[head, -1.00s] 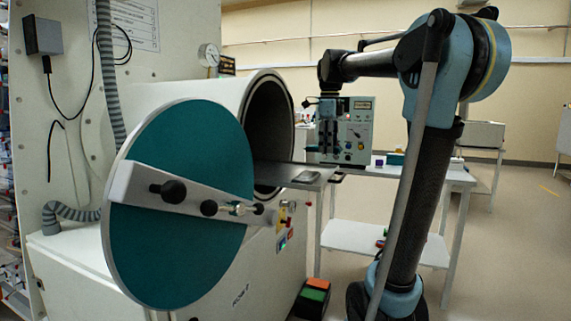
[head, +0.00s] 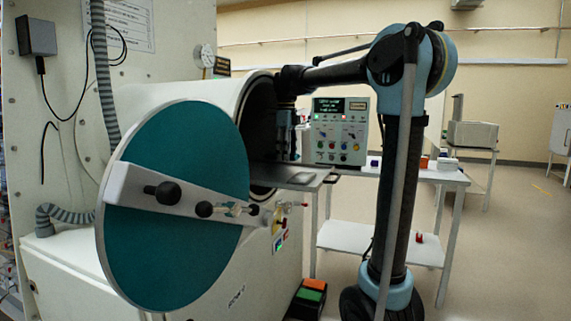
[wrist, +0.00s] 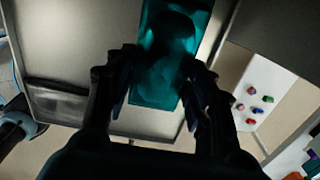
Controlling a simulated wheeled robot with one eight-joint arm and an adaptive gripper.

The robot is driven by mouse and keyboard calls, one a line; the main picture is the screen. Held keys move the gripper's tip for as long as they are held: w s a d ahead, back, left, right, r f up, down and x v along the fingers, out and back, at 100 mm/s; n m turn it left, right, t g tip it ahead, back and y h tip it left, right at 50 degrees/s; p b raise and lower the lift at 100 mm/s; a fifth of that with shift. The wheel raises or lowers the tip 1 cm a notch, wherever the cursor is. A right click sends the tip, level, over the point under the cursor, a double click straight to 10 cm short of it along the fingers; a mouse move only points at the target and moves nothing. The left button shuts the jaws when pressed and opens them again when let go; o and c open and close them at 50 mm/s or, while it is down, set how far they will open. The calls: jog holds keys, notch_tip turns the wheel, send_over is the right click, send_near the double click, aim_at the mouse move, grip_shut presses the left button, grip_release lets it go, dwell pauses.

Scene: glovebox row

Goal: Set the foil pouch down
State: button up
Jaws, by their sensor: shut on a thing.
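The foil pouch (wrist: 157,92) looks teal and glossy, with a dark patch across it, in the wrist view. It lies between the two fingers of my gripper (wrist: 160,60), which is shut on it. A grey metal tray (wrist: 90,35) spreads below; I cannot tell whether the pouch touches it. The pouch cannot be made out there.
A flat dark-grey item (wrist: 55,100) lies on the tray, left of the pouch. The open teal round door (head: 170,245) stands in front of the chamber. A control panel (head: 340,150) and a white table (head: 425,176) stand to the right.

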notch_tip(320, 180, down, 3)
jog(key=shift+f, duration=0.1)
jog(key=shift+a+f, duration=0.2)
jog(key=shift+f, duration=0.1)
jog(key=o, duration=1.2)
jog(key=shift+w, duration=0.1)
notch_tip(320, 180, up, 12)
jog(key=shift+r, duration=0.15)
